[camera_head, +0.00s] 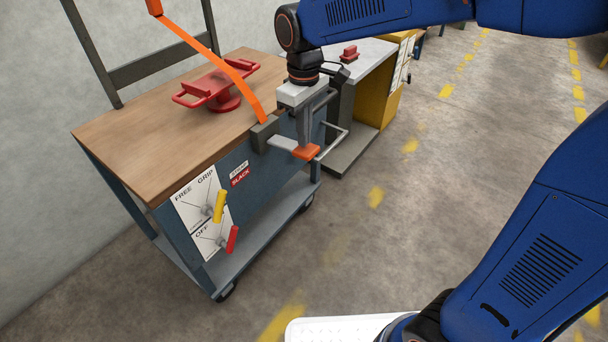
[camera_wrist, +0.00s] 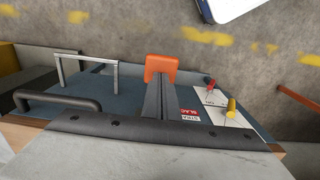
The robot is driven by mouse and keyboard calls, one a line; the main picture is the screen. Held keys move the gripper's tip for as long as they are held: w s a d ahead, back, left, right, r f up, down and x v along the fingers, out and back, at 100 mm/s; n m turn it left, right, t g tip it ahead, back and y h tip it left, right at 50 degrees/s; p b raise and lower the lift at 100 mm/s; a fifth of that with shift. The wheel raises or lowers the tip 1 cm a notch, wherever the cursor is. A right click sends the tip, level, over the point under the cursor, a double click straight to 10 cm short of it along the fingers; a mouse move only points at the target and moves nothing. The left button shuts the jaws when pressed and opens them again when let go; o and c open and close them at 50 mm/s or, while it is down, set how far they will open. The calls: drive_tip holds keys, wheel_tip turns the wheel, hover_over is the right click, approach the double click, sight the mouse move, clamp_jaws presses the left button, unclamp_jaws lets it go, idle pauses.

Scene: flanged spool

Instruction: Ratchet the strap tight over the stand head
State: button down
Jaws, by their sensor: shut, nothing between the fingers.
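An orange strap (camera_head: 208,50) runs from an orange fitting (camera_head: 154,7) on the upright frame, slanting over the bench to a dark ratchet box (camera_head: 264,134) at the bench edge. The red stand head (camera_head: 215,88), with side handles, sits on the wooden top under the strap. The ratchet lever sticks out from the box and ends in an orange grip (camera_head: 306,152). My gripper (camera_head: 304,140) points down, shut and empty, close by the orange grip. In the wrist view the orange grip (camera_wrist: 161,66) shows just beyond the fingertips; I cannot tell whether they touch.
A label (camera_head: 239,174) reads STRAP SLACK. A yellow lever (camera_head: 219,206) and a red lever (camera_head: 232,239) stand out from the front panel. A metal rail (camera_head: 334,142) projects right of the ratchet. A grey-topped bench (camera_head: 362,55) stands behind; the floor at right is clear.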

sight(304, 154)
drive_tip(key=shift+f, duration=3.4)
drive_tip(key=shift+r, duration=3.4)
drive_tip(key=shift+r, duration=0.1)
drive_tip(key=shift+r, duration=2.4)
